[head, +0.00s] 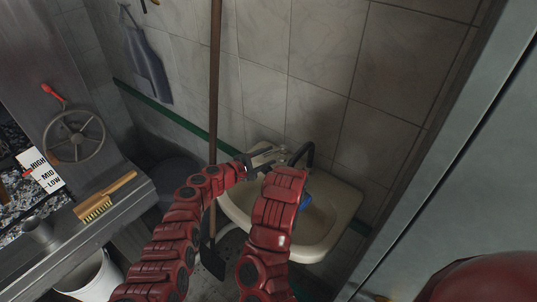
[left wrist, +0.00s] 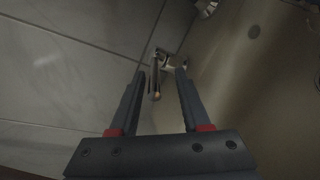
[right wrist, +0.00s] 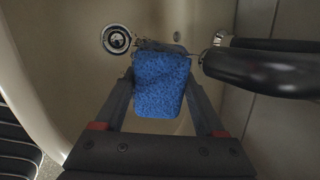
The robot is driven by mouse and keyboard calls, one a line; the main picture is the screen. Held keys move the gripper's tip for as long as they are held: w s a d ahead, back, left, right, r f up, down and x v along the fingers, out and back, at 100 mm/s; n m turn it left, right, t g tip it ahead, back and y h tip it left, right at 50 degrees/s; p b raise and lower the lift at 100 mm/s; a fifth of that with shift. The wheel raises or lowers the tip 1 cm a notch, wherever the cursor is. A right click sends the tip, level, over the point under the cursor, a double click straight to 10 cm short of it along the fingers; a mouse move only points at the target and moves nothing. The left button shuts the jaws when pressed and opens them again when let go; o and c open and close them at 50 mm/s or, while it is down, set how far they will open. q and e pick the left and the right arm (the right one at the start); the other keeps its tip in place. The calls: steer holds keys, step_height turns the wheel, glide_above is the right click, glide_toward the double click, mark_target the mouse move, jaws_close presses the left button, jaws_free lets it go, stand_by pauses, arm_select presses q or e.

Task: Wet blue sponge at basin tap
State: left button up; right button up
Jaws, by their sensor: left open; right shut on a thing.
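The blue sponge (right wrist: 160,86) is held between the fingers of my right gripper (right wrist: 160,78), over the basin (head: 343,222). In the head view only a bit of the sponge (head: 306,199) shows beside my right forearm, which hides that gripper. The black tap spout (right wrist: 270,68) is to the right of the sponge in the right wrist view, apart from it in the picture. My left gripper (head: 265,157) is open at the wall by the tap (head: 308,152). In the left wrist view a small tap lever (left wrist: 155,80) shows between its fingertips; I cannot tell if they touch.
A drain (right wrist: 116,39) shows in the basin. A long-handled tool (head: 215,75) stands upright left of the basin, close to my left arm. A brush (head: 104,198) lies on the grill's metal ledge at left. A metal cabinet side (head: 450,150) bounds the right.

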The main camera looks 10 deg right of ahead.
arm_select(q)
steer(key=shift+w+d+r, duration=0.1)
steer(key=shift+w+d, duration=0.2)
steer(key=shift+w, duration=0.1)
jaws_close()
stand_by(1.4)
